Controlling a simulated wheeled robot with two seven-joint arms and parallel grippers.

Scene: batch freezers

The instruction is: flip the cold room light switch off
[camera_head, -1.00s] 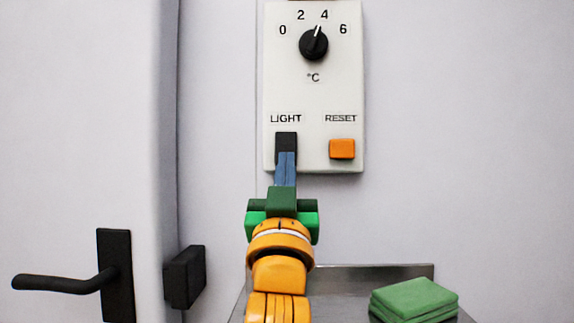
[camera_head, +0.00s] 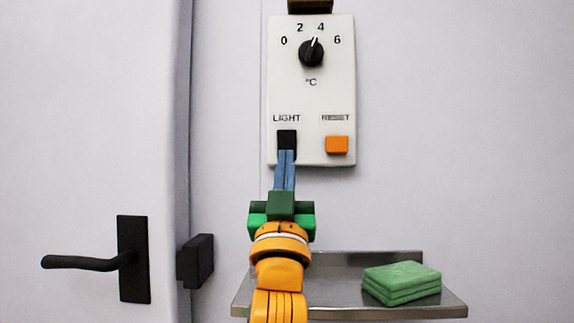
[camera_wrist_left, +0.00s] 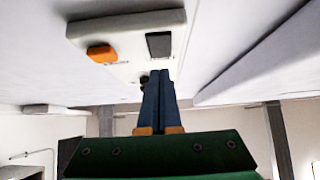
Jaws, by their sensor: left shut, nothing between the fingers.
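The light switch (camera_head: 287,138) is a black rocker under the word LIGHT on a white control panel (camera_head: 338,105). It also shows in the left wrist view as a dark rectangle (camera_wrist_left: 159,45). My left gripper (camera_head: 286,153) is shut and empty, its blue fingers pointing up at the switch. In the head view the fingertips overlap the lower part of the rocker; whether they touch it I cannot tell. In the left wrist view the fingertips (camera_wrist_left: 159,72) appear just below the rocker. The right gripper is not in view.
An orange RESET button (camera_head: 337,144) sits right of the switch, with a black temperature knob (camera_head: 311,53) above. A steel shelf (camera_head: 340,302) below holds green pads (camera_head: 402,282). A door with a black handle (camera_head: 90,262) is at the left.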

